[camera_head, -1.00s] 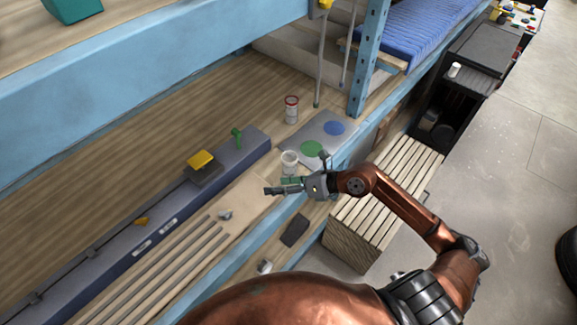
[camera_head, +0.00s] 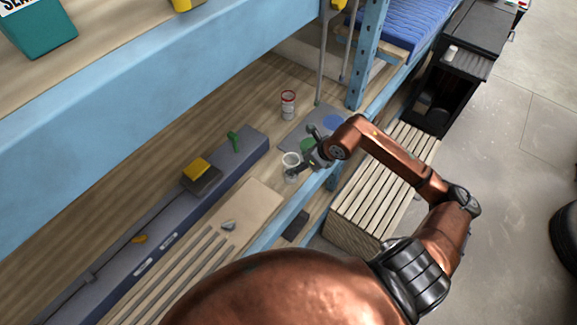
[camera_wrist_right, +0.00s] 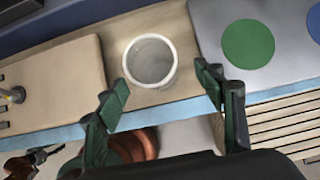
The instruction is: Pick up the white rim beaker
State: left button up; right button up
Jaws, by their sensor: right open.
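The white rim beaker (camera_head: 291,160) stands upright on the wooden shelf, near its front edge. In the right wrist view the beaker (camera_wrist_right: 150,60) shows from above, with a white rim and a greyish inside. My right gripper (camera_head: 303,154) is at the beaker in the head view and partly overlaps it. In the right wrist view my right gripper (camera_wrist_right: 168,88) is open, with its green-padded fingers apart and the beaker just beyond and between the fingertips. Nothing is held.
A grey mat with a green disc (camera_wrist_right: 248,43) and a blue disc lies to the right of the beaker. A wooden board (camera_wrist_right: 50,75) lies to the left. A blue post (camera_head: 366,55) rises to the right.

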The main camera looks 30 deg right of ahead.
jog(key=x, duration=0.1)
jog(key=p+x, duration=0.1)
jog(key=x, duration=0.3)
jog(key=shift+s+a+p, duration=0.1)
jog(key=shift+a+p, duration=0.2)
jog(key=shift+p, duration=0.1)
jog(key=shift+f, duration=0.55)
jog(key=c, duration=0.8)
pick_arm(q)
jog(key=shift+s+r, duration=0.95)
jog(key=shift+s, duration=0.15)
pick_arm(e)
jog(key=c, duration=0.5)
